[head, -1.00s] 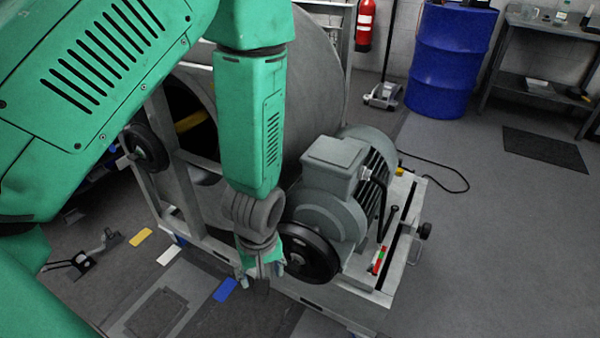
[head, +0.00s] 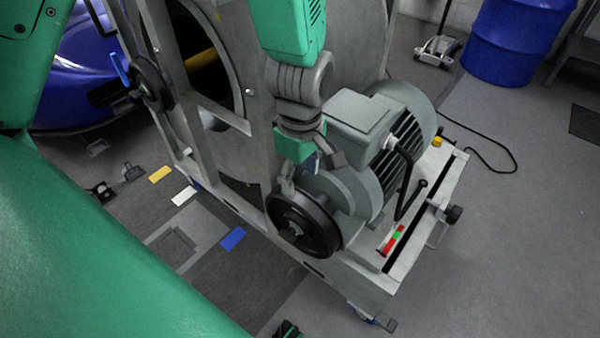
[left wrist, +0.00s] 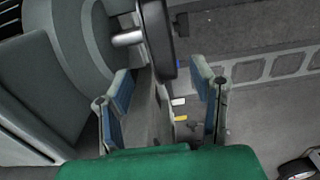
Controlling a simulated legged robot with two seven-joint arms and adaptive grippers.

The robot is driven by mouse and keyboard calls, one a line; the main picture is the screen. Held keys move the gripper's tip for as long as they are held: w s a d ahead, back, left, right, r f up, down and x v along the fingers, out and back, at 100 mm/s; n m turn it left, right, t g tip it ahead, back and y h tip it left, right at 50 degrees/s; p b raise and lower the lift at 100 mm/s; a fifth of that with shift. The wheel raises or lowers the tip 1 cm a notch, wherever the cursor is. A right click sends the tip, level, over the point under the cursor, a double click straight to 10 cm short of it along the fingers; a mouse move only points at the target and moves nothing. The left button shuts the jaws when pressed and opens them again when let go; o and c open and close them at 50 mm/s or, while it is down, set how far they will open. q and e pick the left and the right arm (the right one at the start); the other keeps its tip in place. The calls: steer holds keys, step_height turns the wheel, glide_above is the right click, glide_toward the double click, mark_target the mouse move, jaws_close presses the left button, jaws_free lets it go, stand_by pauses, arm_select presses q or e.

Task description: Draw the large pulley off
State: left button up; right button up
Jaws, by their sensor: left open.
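The black pulley (head: 303,222) sits on the shaft end of the grey motor (head: 375,150) and looks the larger of two pulleys, though distance makes this uncertain. My left gripper (head: 303,172) is open at its upper rim, pointing down. In the left wrist view the pulley (left wrist: 158,35) shows edge-on between the open fingers (left wrist: 162,70), with the bright shaft (left wrist: 128,38) beside it. Contact is not clear; a gap shows to the right finger. A second black pulley (head: 150,82) is on the frame at left. My right gripper is not seen.
The motor stands on a grey base rail (head: 425,215) with a red and green level (head: 391,240) and a handle. The large drum (head: 355,40) and frame stand behind. Coloured floor tags (head: 232,238) lie at left. A small dark and green thing (head: 288,329) at the bottom edge is unclear.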

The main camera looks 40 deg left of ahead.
mark_target(300, 199)
arm_select(q)
step_height(300, 199, down, 6)
steer(key=b, duration=0.6)
steer(key=shift+r, duration=0.1)
steer(key=shift+s+f, duration=0.1)
steer(key=shift+f, duration=0.25)
steer(key=shift+d+f, duration=0.1)
steer(key=shift+f, duration=1.15)
jaws_close()
steer(key=shift+r+p, duration=0.2)
steer(key=shift+p, duration=0.3)
